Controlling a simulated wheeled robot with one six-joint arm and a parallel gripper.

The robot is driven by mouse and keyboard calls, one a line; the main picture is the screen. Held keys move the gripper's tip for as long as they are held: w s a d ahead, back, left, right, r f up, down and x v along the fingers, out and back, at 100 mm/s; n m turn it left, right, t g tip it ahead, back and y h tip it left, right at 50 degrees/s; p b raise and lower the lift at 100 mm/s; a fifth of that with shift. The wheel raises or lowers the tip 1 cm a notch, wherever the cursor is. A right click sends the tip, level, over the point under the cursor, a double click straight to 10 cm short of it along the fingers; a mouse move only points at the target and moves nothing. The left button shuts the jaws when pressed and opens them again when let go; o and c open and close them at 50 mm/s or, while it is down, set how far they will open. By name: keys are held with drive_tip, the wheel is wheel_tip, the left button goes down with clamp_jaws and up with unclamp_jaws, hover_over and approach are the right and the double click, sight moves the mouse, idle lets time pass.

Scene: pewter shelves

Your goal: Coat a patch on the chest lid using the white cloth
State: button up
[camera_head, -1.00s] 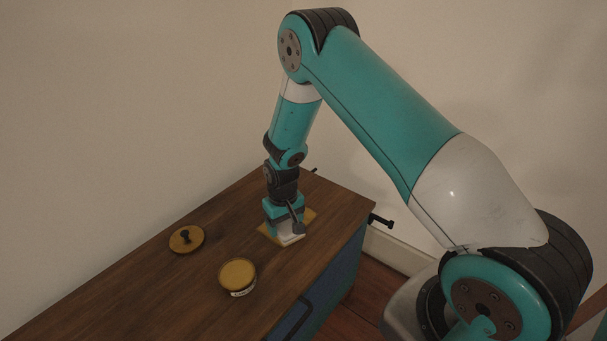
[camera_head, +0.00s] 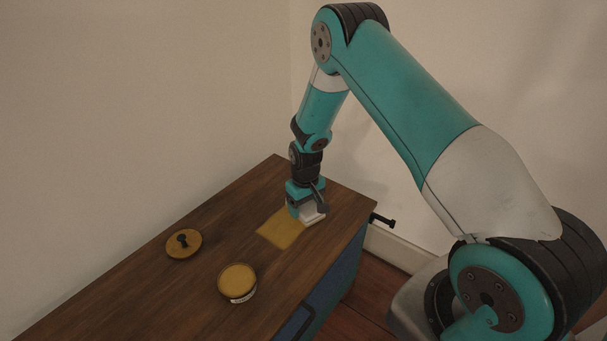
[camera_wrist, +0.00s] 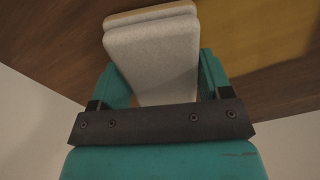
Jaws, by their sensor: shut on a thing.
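My gripper (camera_head: 306,207) points down over the far right part of the wooden chest lid (camera_head: 130,277). It is shut on the white cloth (camera_head: 314,219), a folded pad whose lower end is at the lid. The cloth also shows between the fingers in the wrist view (camera_wrist: 152,55). A yellowish patch (camera_head: 279,232) lies on the lid just left of the cloth, and its right end is partly hidden by the gripper. The patch also shows in the wrist view (camera_wrist: 248,35), to the right of the cloth. I cannot tell whether the cloth presses on the lid.
An open round tin (camera_head: 238,280) with yellow-brown contents stands on the lid near its front edge. A round yellow-brown cover with a dark knob (camera_head: 184,244) lies farther left. A dark handle (camera_head: 382,220) sticks out at the chest's right end. Walls stand behind.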

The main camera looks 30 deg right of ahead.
drive_tip(key=shift+w+d+r, duration=0.15)
drive_tip(key=shift+w+d, duration=0.15)
drive_tip(key=shift+d, duration=0.4)
drive_tip(key=shift+r+p, duration=3)
drive_tip(key=shift+r, duration=0.85)
